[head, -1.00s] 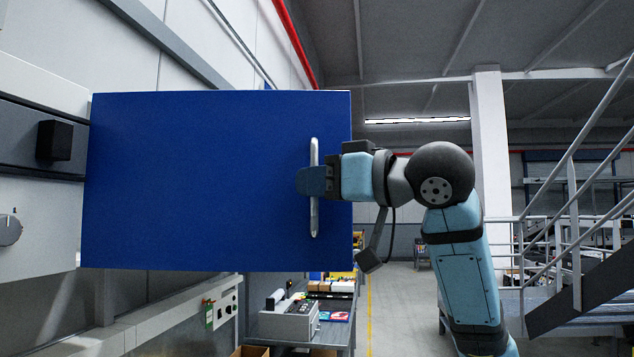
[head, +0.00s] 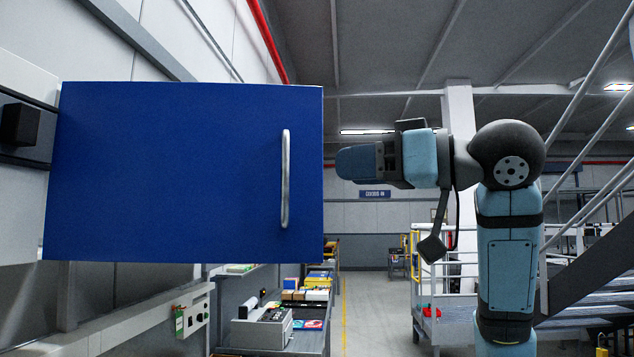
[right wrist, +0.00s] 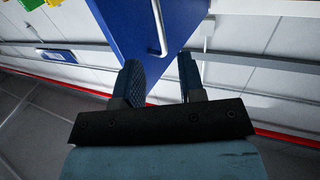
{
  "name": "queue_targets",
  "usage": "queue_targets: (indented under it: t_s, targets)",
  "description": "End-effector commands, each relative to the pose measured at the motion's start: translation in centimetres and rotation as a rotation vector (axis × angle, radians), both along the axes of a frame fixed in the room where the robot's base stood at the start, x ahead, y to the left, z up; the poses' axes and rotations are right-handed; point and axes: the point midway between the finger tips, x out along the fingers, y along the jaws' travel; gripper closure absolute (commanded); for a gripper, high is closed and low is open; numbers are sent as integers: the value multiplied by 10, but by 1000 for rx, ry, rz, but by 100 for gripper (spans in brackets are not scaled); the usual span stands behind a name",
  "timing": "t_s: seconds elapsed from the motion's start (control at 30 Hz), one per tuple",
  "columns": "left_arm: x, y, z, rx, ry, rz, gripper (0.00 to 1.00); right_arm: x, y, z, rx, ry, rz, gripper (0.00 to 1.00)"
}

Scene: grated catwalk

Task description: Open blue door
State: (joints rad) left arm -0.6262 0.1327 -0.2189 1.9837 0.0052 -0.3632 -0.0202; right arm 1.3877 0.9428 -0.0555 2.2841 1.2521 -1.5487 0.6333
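The blue door (head: 170,175) stands swung out from the wall cabinet at the left, its broad face toward me in the head view. A silver vertical bar handle (head: 285,180) is near its right edge. My right gripper (head: 345,163) is just right of the door's free edge, apart from the handle, pointing left. In the right wrist view its two fingers (right wrist: 160,80) are spread with nothing between them. The door (right wrist: 135,25) and the handle (right wrist: 158,28) show beyond the fingertips there. My left gripper is not in view.
A bench with a grey device (head: 262,328) and several small items stands below the door. A dark block (head: 20,124) is on the wall cabinet at the left. Stairs with railings (head: 590,230) are at the right. The aisle floor (head: 365,310) between is clear.

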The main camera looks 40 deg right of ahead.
Motion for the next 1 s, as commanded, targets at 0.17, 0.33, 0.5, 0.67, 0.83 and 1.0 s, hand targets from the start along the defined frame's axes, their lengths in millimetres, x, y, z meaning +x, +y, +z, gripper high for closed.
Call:
queue_targets:
  t_s: [0.17, 0.33, 0.5, 0.67, 0.83, 1.0]
  targets:
    - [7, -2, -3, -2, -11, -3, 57, -22, -9, -1, -1, -1, -1, 64]
    - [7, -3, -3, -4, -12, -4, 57, -29, -12, 0, -1, 0, 1, 64]
    - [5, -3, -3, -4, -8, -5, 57, -29, -12, 0, -1, 0, 1, 64]
    - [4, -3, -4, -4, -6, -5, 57, -29, -12, 0, 0, 0, 1, 64]
    - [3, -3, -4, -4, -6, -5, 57, -29, -12, 0, 0, 0, 1, 64]
    - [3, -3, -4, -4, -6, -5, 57, -29, -12, 0, 0, 0, 1, 64]
